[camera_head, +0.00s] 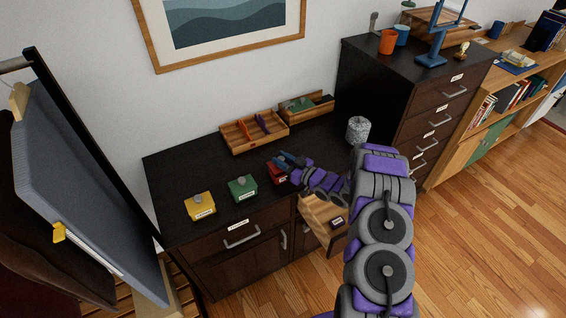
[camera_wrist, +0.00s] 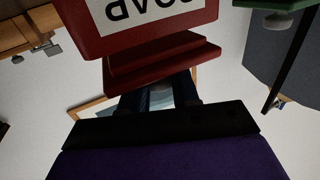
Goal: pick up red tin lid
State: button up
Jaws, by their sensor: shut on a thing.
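The red tin (camera_head: 276,176) stands on the dark desk top, to the right of the green tin. It fills the top of the wrist view (camera_wrist: 150,32), where its white label reads upside down. The red tin lid (camera_wrist: 165,67) shows there as a stepped red slab between the tin body and my fingers. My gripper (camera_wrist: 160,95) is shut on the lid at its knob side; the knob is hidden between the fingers. In the head view my gripper (camera_head: 287,160) covers most of the lid. I cannot tell whether the lid touches the tin.
A yellow tin (camera_head: 200,207) and a green tin (camera_head: 243,190) stand left on the desk (camera_head: 170,170). Wooden trays (camera_head: 240,145) lie behind. A speckled grey cup (camera_head: 358,130) stands right, near my arm. An open drawer (camera_head: 322,215) juts out below.

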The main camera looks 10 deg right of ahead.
notch_tip(320, 180, up, 2)
jog(key=shift+a, duration=0.1)
jog(key=shift+s+d+r+p, duration=0.3)
jog(key=shift+s+d+p, duration=0.4)
jog(key=shift+s+d, duration=2)
jog(key=shift+s+d+r+p, duration=0.25)
jog(key=shift+s+d+p, duration=0.45)
jog(key=shift+s, duration=3.85)
jog(key=w+r+m+t+h, duration=0.3)
jog(key=w+r+m+h, duration=0.15)
jog(key=w+r, duration=0.85)
jog(key=w+a+r+m+t+h, duration=0.1)
jog(key=w+a+r+m+h, duration=0.2)
jog(key=r, duration=0.6)
jog(key=a+r+m+h, duration=0.1)
jog(key=a+r+h, duration=0.3)
jog(key=r, duration=0.5)
jog(key=s+f, duration=0.4)
jog(key=f, duration=0.3)
jog(key=s+f, duration=0.3)
jog(key=f, duration=0.5)
jog(key=shift+s+d+f, duration=0.25)
jog(key=shift+s+f, duration=0.05)
jog(key=shift+s, duration=0.1)
